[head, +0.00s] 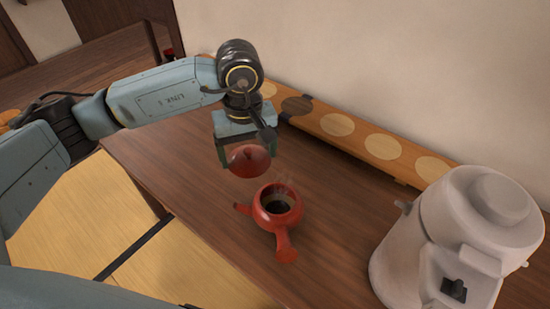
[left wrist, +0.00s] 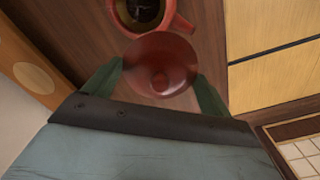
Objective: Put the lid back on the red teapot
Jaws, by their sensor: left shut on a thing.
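The red teapot (head: 277,208) stands open on the dark wooden table, its handle toward the front and its dark inside showing. The red lid (head: 249,161) is held in my left gripper (head: 247,158), above the table and just behind and left of the teapot's opening, apart from it. In the left wrist view the lid (left wrist: 160,65) sits between the two green fingers, knob toward the camera. The teapot's rim and dark liquid (left wrist: 143,14) show beyond it at the top, partly cut off. My right gripper is not in view.
A pale grey dispenser (head: 455,240) stands at the right of the table (head: 190,185). A long wooden board with pale discs (head: 383,147) lies along the wall. Tatami mats (head: 80,215) lie lower left. The table left of the teapot is clear.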

